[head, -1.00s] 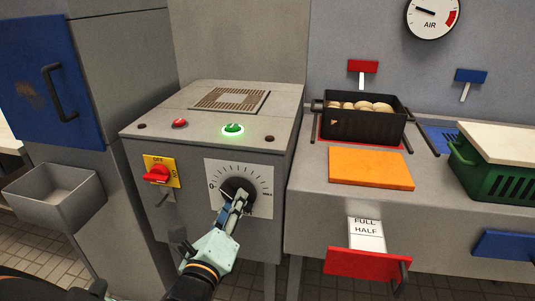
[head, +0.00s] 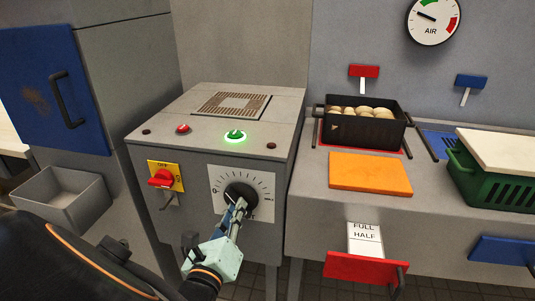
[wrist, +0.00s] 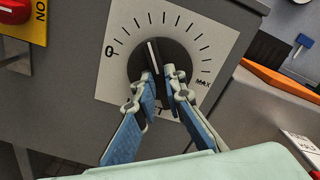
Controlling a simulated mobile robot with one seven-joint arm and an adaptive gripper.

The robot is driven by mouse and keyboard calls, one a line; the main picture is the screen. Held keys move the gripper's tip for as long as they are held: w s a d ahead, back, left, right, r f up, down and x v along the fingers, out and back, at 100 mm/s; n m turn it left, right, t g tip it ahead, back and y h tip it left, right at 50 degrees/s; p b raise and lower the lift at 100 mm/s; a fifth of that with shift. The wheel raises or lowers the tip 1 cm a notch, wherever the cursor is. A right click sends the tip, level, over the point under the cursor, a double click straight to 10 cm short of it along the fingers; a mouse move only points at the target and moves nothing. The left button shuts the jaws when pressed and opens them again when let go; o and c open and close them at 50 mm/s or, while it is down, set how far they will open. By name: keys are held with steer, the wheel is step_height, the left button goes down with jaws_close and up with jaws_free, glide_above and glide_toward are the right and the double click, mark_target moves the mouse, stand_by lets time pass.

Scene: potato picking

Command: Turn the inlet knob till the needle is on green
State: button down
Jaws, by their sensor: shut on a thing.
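The black knob (wrist: 143,62) sits on a white dial plate (wrist: 115,75) with tick marks from 0 at left to MAX at right. In the wrist view its white pointer line is close to upright, leaning slightly left. The plate also shows in the head view (head: 221,179), with the knob (head: 241,192) partly behind my gripper. My gripper (wrist: 160,82) is shut on the knob, one finger on each side of its lower part. The word under the knob is mostly hidden; "ET" shows. The AIR gauge (head: 434,28) has its needle pointing left and slightly up, left of the green band at the top.
A red switch (head: 162,179) is left of the dial. A lit green button (head: 235,135) and a red button (head: 183,129) are on the cabinet top. At right are a black basket of potatoes (head: 365,132), an orange board (head: 370,174) and a red drawer front (head: 366,268).

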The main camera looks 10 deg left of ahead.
steer(key=shift+m, duration=1.1)
steer(key=c, duration=2)
jaws_free()
steer(key=shift+s, duration=0.1)
steer(key=s, duration=0.8)
steer(key=s+a, duration=0.1)
steer(key=s, duration=0.2)
steer(key=shift+s, duration=0.4)
